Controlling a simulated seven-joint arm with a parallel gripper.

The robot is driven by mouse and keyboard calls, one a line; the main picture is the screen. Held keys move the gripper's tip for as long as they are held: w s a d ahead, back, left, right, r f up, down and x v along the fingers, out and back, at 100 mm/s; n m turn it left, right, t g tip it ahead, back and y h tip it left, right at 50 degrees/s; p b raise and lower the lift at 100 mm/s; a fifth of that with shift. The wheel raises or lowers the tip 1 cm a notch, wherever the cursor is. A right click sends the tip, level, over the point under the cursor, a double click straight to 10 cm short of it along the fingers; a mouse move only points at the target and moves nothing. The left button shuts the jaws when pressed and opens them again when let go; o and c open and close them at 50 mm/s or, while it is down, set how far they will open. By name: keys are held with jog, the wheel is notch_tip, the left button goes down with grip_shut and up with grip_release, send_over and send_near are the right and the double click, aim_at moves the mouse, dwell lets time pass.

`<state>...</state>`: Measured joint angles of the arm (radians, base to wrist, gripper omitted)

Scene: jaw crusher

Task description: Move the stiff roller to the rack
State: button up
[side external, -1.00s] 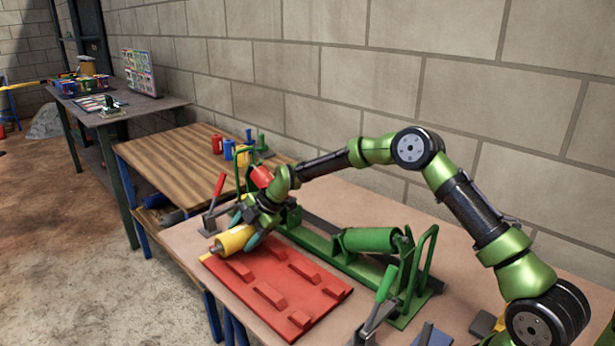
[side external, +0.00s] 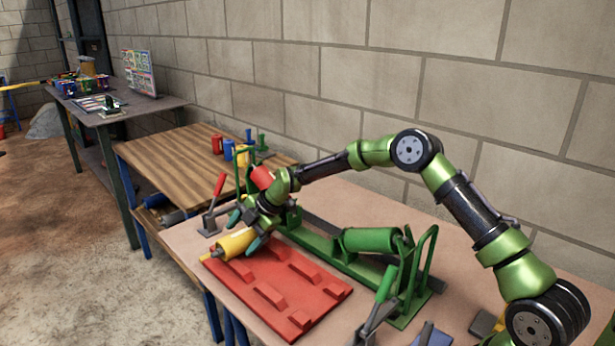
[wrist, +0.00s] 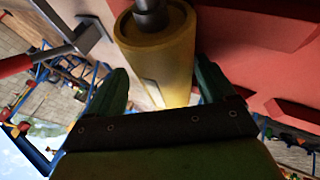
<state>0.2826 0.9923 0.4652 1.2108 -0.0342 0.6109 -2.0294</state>
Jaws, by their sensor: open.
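A yellow roller (side external: 235,242) lies at the far left end of the red rack (side external: 290,318), which has several raised blocks. Which roller is the stiff one cannot be told from looks. My gripper (side external: 245,229) is open, with a finger on each side of the yellow roller. In the wrist view, the yellow roller (wrist: 160,60) lies between the open fingers of my gripper (wrist: 160,88), with visible gaps beside it. A green roller (side external: 372,240) sits in the green frame (side external: 318,242). A red roller (side external: 261,178) shows behind my wrist, partly hidden.
A lever with a red handle (side external: 219,185) stands just left of my gripper. A lever with a green handle (side external: 386,283) stands at the front right. Tall green hoops (side external: 424,262) rise at the frame's right end. The wooden table (side external: 175,160) behind has bare space.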

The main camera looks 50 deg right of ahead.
jog(key=shift+s+f, duration=0.3)
jog(key=shift+f, duration=0.25)
jog(key=shift+d+r, duration=0.1)
jog(key=shift+r, duration=0.05)
jog(key=v, duration=1.7)
jog(key=shift+w+r, duration=0.3)
jog(key=shift+r, duration=0.1)
